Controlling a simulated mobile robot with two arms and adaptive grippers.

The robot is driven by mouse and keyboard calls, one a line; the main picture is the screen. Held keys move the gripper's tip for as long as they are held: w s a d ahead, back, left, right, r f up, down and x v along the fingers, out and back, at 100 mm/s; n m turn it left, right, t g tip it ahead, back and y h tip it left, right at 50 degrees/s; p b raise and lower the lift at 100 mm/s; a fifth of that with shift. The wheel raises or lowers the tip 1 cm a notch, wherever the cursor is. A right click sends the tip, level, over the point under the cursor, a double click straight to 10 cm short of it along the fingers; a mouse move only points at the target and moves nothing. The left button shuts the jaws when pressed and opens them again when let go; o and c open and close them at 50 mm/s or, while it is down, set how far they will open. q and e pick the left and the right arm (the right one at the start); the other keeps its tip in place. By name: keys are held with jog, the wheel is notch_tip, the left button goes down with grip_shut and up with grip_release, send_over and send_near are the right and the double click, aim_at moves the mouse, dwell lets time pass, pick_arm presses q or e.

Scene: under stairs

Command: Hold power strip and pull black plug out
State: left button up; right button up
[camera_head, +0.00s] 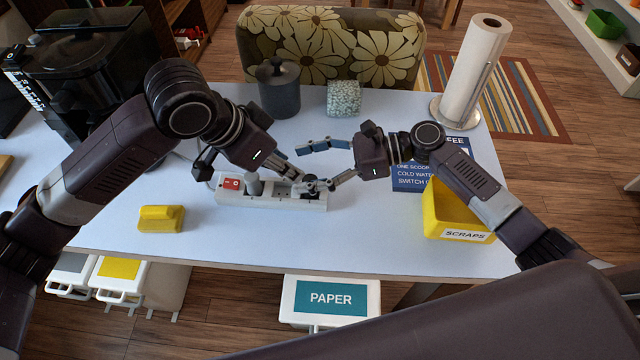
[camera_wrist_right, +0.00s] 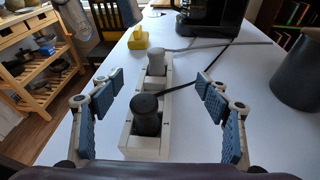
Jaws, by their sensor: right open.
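The white power strip (camera_head: 285,198) lies on the table, with a red switch at its left end. A grey plug (camera_head: 253,185) and the black plug (camera_head: 311,191) stand in it; both also show in the right wrist view, the black plug (camera_wrist_right: 146,115) nearer and the grey plug (camera_wrist_right: 156,62) beyond. My right gripper (camera_head: 328,165) is open at the strip's right end. In its wrist view the fingers (camera_wrist_right: 162,112) are spread either side of the black plug, apart from it. My left gripper (camera_head: 285,170) is above and behind the strip; its fingertips are partly hidden and their opening is unclear.
A yellow block-like object (camera_head: 160,218) lies front left. A yellow scraps bin (camera_head: 457,215) and blue sign (camera_head: 408,178) are at right. A dark grey canister (camera_head: 279,92), speckled block (camera_head: 344,98) and paper towel roll (camera_head: 475,75) stand behind.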

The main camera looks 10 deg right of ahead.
jog(key=h, duration=0.1)
send_near(289, 194)
jog(key=shift+a+r+t, duration=0.15)
jog(key=shift+a+t, duration=0.05)
jog(key=shift+a, duration=0.35)
jog(key=shift+a+r+t, duration=0.15)
jog(key=shift+a+t, duration=0.05)
jog(key=shift+a, duration=0.4)
jog(key=shift+h, duration=0.3)
jog(key=shift+x, duration=3.8)
grip_shut()
